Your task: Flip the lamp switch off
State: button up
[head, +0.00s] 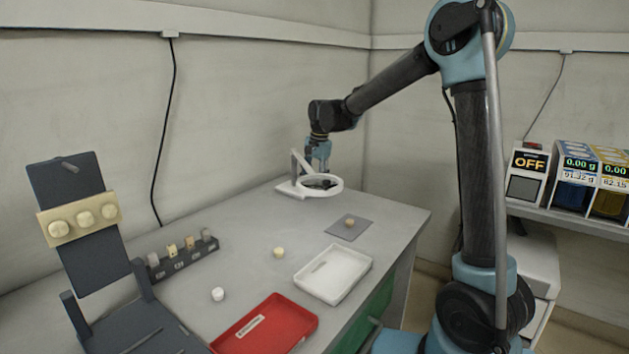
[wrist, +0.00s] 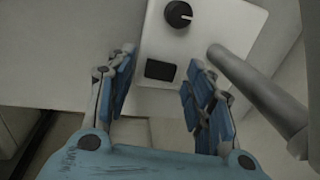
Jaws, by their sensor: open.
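The white ring lamp (head: 331,186) stands at the far end of the grey table in the head view. Its base shows in the wrist view as a white plate (wrist: 215,28) with a round black knob (wrist: 179,14) and a dark rectangular switch (wrist: 160,70). A grey lamp arm (wrist: 255,85) rises at its right. My gripper (head: 318,160) points down at the lamp. In the wrist view my gripper (wrist: 160,62) is open and empty, its fingers on either side of the switch. I cannot tell whether they touch the base, nor which way the switch is set.
On the table (head: 225,255) are a red tray (head: 290,318), a white tray (head: 337,285), a grey mat (head: 340,231), a dark block rack (head: 190,262) and a dark stand (head: 75,205). A box reading OFF (head: 526,176) stands on a right-hand shelf.

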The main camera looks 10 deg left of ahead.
jog(key=c, duration=1.1)
jog(key=shift+o, duration=0.2)
jog(key=shift+a, duration=0.1)
jog(key=shift+h, duration=0.5)
jog(key=o, duration=1.1)
jog(key=shift+c, duration=0.2)
jog(key=shift+r, duration=0.15)
